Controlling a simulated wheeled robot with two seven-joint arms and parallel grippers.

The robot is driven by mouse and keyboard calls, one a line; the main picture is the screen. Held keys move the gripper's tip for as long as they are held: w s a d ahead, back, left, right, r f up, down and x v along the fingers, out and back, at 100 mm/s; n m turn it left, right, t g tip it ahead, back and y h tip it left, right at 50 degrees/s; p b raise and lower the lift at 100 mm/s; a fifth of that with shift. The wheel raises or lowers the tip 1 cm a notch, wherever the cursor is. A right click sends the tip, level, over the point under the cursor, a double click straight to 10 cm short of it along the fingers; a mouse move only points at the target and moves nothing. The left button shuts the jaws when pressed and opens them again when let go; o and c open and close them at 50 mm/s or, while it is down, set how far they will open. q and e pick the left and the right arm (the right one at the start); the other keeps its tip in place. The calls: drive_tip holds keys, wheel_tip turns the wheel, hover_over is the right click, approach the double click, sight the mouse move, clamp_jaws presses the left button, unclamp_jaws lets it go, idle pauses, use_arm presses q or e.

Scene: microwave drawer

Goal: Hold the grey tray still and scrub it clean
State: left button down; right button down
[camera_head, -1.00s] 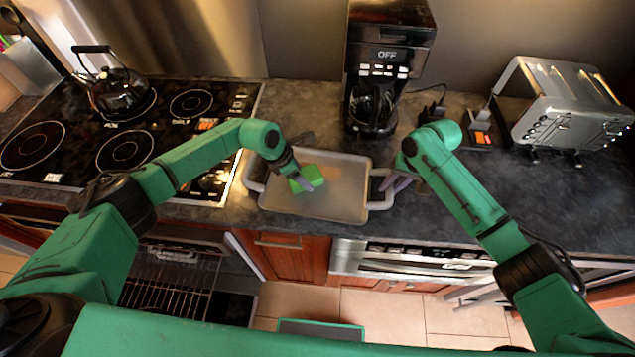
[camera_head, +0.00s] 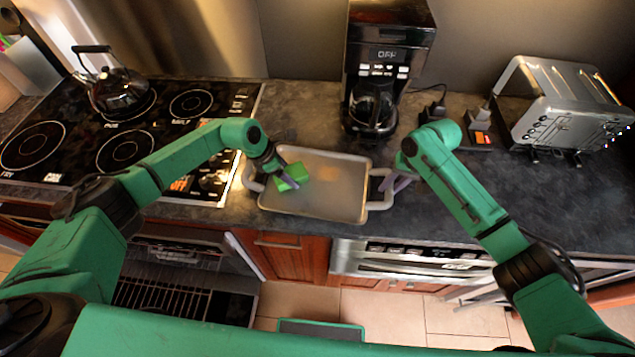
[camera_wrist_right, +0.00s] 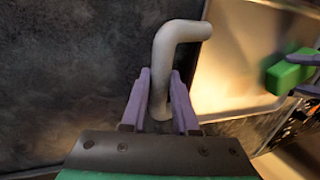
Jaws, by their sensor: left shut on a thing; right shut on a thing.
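The grey tray (camera_head: 335,189) lies on the dark counter, with a light handle at each end. My right gripper (camera_head: 390,183) is shut on the tray's right handle; the handle (camera_wrist_right: 180,32) shows between its purple fingers (camera_wrist_right: 160,100) in the right wrist view. My left gripper (camera_head: 286,182) is shut on a green sponge (camera_head: 293,175) over the left part of the tray. The sponge also shows at the right edge of the right wrist view (camera_wrist_right: 290,72). I cannot tell whether it touches the tray floor. A faint brownish patch is hardly discernible on the tray.
A black coffee maker (camera_head: 388,62) stands behind the tray. A stove top (camera_head: 125,130) with a black kettle (camera_head: 118,92) is at the left. A silver toaster (camera_head: 568,105) stands at the right. The counter right of my right gripper is mostly clear.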

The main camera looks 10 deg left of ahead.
use_arm(q)
drive_tip(key=shift+r, duration=0.35)
drive_tip(key=shift+w+d, duration=0.2)
drive_tip(key=shift+w, duration=1.75)
drive_tip(key=shift+f, duration=0.4)
drive_tip(key=shift+d, duration=0.1)
